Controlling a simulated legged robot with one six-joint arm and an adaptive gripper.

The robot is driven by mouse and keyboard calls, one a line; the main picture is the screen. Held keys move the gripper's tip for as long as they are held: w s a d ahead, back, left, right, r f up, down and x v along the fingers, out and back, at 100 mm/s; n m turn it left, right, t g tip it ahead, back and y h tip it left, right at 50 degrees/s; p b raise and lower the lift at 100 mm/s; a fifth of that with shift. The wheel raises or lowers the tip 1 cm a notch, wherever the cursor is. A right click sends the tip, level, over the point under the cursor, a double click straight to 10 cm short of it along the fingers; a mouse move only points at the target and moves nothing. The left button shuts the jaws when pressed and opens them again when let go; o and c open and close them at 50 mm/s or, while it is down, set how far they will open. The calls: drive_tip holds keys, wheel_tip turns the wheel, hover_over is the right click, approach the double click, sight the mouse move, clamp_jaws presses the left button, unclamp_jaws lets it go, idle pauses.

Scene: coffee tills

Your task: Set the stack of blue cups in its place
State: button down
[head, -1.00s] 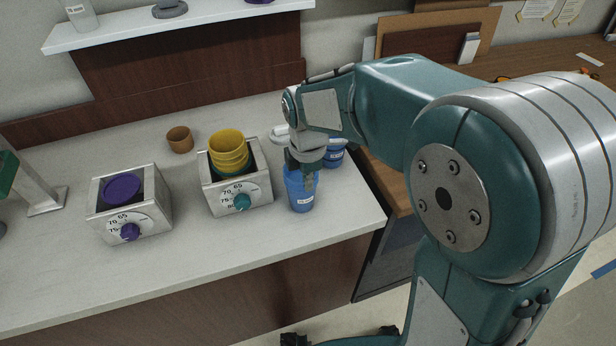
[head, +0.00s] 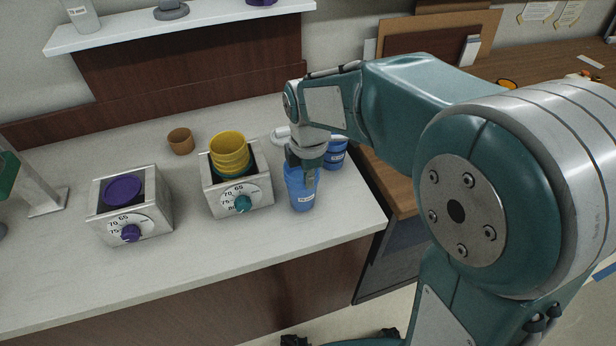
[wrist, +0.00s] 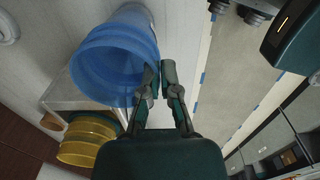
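The front blue cups (head: 301,196), with a white label, are upright near the counter's front right edge. I cannot tell whether their base touches the counter. My gripper (head: 304,167) is at their top. In the wrist view, the fingers (wrist: 158,78) are close together at the rim of the blue cups (wrist: 112,55), with the rim wall between them; part of the contact is hidden. Other blue cups (head: 337,158) with a label stand just behind, partly hidden by my arm.
Left of the blue cups stands a metal box with a teal dial (head: 215,203), holding yellow cups (head: 230,150). Further left is a box with a purple dial (head: 157,222) and a purple cup (head: 122,189). A brown cup (head: 181,141) stands behind. Front counter (head: 190,258) is clear.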

drive_tip(key=shift+r, duration=0.1)
drive_tip(key=shift+r, duration=1.65)
wheel_tip(320, 180, up, 9)
idle(0.8)
